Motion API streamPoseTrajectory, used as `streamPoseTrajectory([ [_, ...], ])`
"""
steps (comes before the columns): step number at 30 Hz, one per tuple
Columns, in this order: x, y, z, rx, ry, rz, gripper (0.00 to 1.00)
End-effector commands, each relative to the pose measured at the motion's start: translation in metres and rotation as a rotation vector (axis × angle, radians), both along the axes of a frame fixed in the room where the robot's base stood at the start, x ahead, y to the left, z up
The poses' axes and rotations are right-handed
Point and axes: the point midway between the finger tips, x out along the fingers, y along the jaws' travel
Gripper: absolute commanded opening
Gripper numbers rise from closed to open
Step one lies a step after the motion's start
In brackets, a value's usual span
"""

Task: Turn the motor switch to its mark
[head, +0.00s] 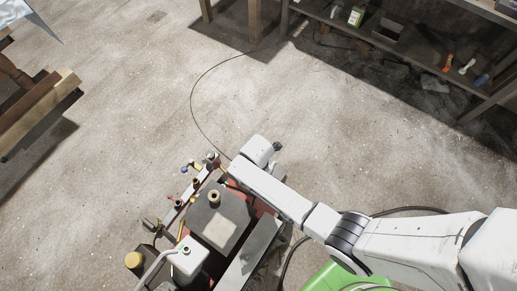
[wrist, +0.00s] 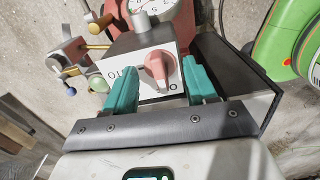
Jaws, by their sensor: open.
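The motor switch (wrist: 158,66) is a red-pink knob on the pale front plate (wrist: 139,68) of a grey box in the wrist view. Its narrow end points down, slightly right. Dark characters show on the plate left of the knob and below it to the right; I cannot tell which is the mark. My gripper (wrist: 160,80) is open, with one teal finger on each side of the knob. In the head view my arm hides the switch.
A machine with a dark box (head: 218,222) stands under my arm. Small valves with coloured knobs (wrist: 75,50) lie left of the switch. A green rounded body (wrist: 290,45) is at the right. A shelf (head: 400,45) and timber (head: 40,110) stand apart; open floor lies between.

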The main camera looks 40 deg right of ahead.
Motion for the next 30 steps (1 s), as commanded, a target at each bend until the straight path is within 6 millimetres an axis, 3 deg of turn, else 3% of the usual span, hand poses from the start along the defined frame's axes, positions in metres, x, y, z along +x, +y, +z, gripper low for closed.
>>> streamPoseTrajectory([
  [18,0.0,0.0,0.044,0.0,0.0,0.0,0.56],
  [30,0.0,0.0,0.06,0.0,0.0,0.0,0.56],
])
